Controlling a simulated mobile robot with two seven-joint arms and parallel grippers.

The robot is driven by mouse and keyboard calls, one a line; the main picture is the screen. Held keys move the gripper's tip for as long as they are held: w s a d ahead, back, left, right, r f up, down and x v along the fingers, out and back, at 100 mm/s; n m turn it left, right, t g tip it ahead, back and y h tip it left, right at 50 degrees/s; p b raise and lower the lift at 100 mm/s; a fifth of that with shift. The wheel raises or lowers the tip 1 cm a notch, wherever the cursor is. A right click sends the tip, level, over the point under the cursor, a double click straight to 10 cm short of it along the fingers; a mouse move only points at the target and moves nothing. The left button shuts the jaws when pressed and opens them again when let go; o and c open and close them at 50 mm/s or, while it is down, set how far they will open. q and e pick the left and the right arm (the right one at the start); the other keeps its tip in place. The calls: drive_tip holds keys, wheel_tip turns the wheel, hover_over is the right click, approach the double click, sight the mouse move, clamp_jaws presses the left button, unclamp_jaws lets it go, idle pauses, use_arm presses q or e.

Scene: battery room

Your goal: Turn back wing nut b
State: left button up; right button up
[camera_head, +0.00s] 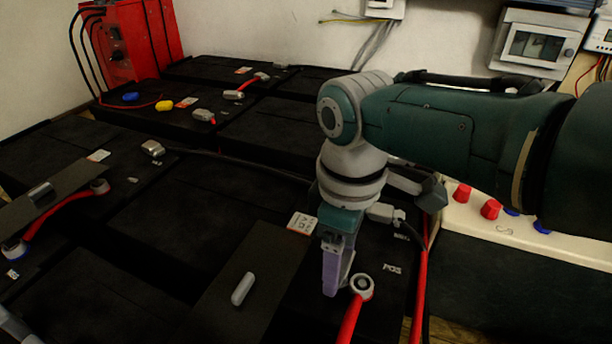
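My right gripper (336,272) points down with purple fingers, just left of and above a ringed terminal (361,287) marked POS at the front right. A red cable (349,322) ends in a ring there. The gripper seems apart from it. The fingers overlap, so I cannot tell whether they are open or shut. No letter b is readable, and no wing nut can be made out clearly; one may be hidden by the gripper. Another connector (385,214) sits behind my wrist, near the NEG mark.
Black batteries (190,210) fill the floor area. A loose-looking cover with a grey handle (243,289) lies left of the gripper. A red charger (130,45) stands at the back left. A cream strip with red knobs (490,209) is at the right. Cables cross the batteries.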

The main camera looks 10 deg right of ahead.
idle(0.5)
drive_tip(key=o, duration=1.1)
wheel_tip(320, 180, up, 10)
drive_tip(key=p, duration=0.5)
drive_tip(key=shift+p, duration=0.4)
